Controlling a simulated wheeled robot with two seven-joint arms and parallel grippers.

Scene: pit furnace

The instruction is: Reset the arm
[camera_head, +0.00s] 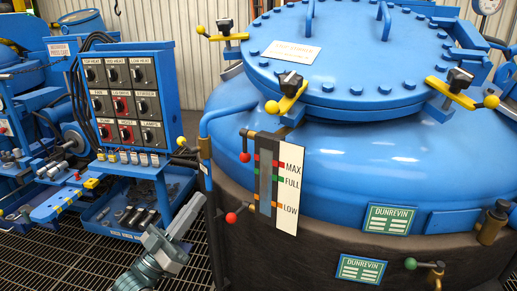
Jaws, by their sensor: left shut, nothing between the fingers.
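My left gripper (190,210) shows at the bottom, left of centre, with its grey-teal arm coming up from the lower edge. Its fingers point up and to the right and are shut with nothing between them. It appears in front of the floor grating, left of the big blue furnace (340,165) and below the control panel (125,95). I cannot tell its exact distance from either. My right gripper is not in view.
The furnace has a bolted lid (350,60) with yellow-handled clamps and a MAX/FULL/LOW level gauge (265,180). A blue tray (103,229) of tools sits under the panel. Open grating (45,265) lies lower left.

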